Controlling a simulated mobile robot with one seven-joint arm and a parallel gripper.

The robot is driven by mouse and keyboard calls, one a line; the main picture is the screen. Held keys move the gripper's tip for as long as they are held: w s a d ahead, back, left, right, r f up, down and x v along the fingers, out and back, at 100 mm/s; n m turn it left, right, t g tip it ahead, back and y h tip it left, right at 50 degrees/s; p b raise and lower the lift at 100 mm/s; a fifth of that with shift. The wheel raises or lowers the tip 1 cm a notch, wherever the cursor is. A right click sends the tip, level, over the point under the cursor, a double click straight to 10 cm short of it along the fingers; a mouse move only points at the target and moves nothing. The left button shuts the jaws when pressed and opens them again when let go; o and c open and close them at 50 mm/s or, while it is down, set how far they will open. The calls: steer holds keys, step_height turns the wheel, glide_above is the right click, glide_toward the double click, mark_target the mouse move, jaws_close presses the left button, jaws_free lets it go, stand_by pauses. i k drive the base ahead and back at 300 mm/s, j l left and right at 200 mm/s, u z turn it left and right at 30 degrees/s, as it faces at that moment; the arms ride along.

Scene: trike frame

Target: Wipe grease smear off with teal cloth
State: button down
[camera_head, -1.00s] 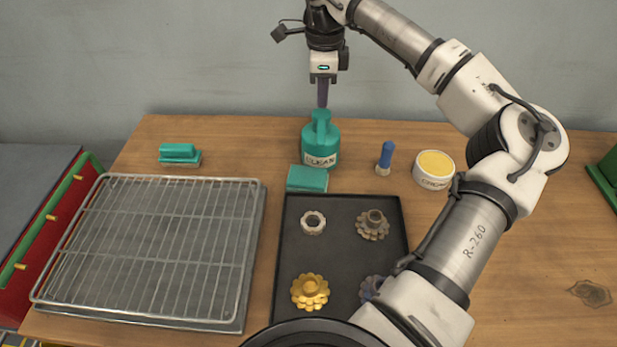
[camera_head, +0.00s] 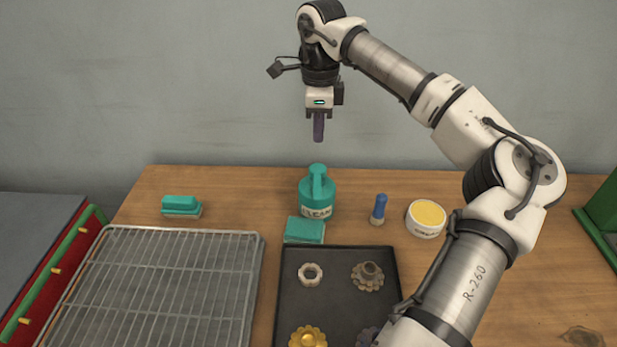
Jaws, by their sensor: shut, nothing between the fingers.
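The teal cloth (camera_head: 305,230) looks like a folded block and lies on the wooden table just behind the black tray, in front of the teal bottle marked CLEAN (camera_head: 316,196). A dark stain, which looks like the grease smear (camera_head: 582,337), is at the lower right of the table, partly cut off by the picture's edge. My gripper (camera_head: 318,129) points down, shut and empty, in the air above the bottle in the picture. It is clear of the bottle and the cloth.
The black tray (camera_head: 338,262) holds a nut and several gears. A wire rack (camera_head: 155,290) fills the left. A teal brush (camera_head: 181,206), a blue-handled tool (camera_head: 379,209) and a yellow-topped tub (camera_head: 426,218) stand at the back. The table's right side is largely clear.

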mark_target(298, 229)
steer(key=k, duration=1)
